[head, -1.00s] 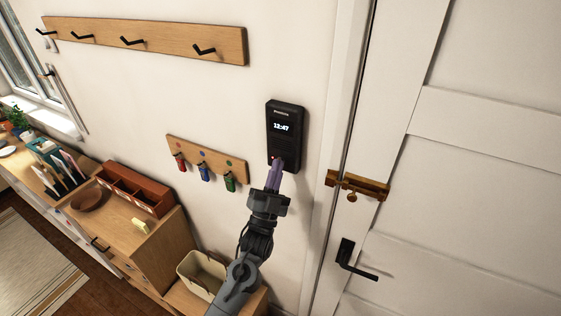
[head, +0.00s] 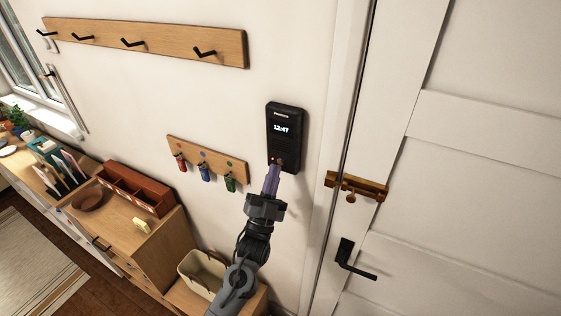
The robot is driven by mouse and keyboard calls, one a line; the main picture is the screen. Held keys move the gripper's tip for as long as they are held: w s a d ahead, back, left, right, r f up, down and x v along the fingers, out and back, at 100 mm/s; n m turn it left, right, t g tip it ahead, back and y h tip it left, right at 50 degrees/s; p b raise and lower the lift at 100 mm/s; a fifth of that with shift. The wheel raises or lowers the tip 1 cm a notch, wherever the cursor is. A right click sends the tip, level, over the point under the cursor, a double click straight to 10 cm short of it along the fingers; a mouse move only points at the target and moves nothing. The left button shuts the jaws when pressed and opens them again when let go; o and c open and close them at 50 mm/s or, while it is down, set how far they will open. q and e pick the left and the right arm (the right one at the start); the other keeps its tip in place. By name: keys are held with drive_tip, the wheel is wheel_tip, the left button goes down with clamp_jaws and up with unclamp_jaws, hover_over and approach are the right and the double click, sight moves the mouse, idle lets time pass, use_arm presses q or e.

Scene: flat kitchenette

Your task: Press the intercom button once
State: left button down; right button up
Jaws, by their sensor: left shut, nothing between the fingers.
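The intercom (head: 285,128) is a black upright box on the white wall, left of the door frame. Its lit screen reads 12:47. A small, dim round button (head: 279,161) shows near its lower edge, just above my fingertips. My left gripper (head: 274,167) is shut and empty, its purple fingers pointing up at the lower part of the intercom. The fingertips overlap the intercom's bottom in the picture; I cannot tell whether they touch it. My right gripper is not in view.
A key board (head: 207,159) with red, blue and green tags hangs left of the intercom. The door (head: 460,190) with a brass latch (head: 357,187) and black handle (head: 356,262) is at right. A basket (head: 203,272) stands below. A hook rail (head: 145,41) is higher up.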

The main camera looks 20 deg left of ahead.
use_arm(q)
drive_tip(key=shift+s+a+p, duration=0.2)
drive_tip(key=shift+s+p, duration=0.45)
drive_tip(key=shift+s, duration=0.55)
drive_tip(key=shift+s+a+p, duration=0.2)
drive_tip(key=shift+s+p, duration=0.45)
drive_tip(key=shift+s, duration=0.55)
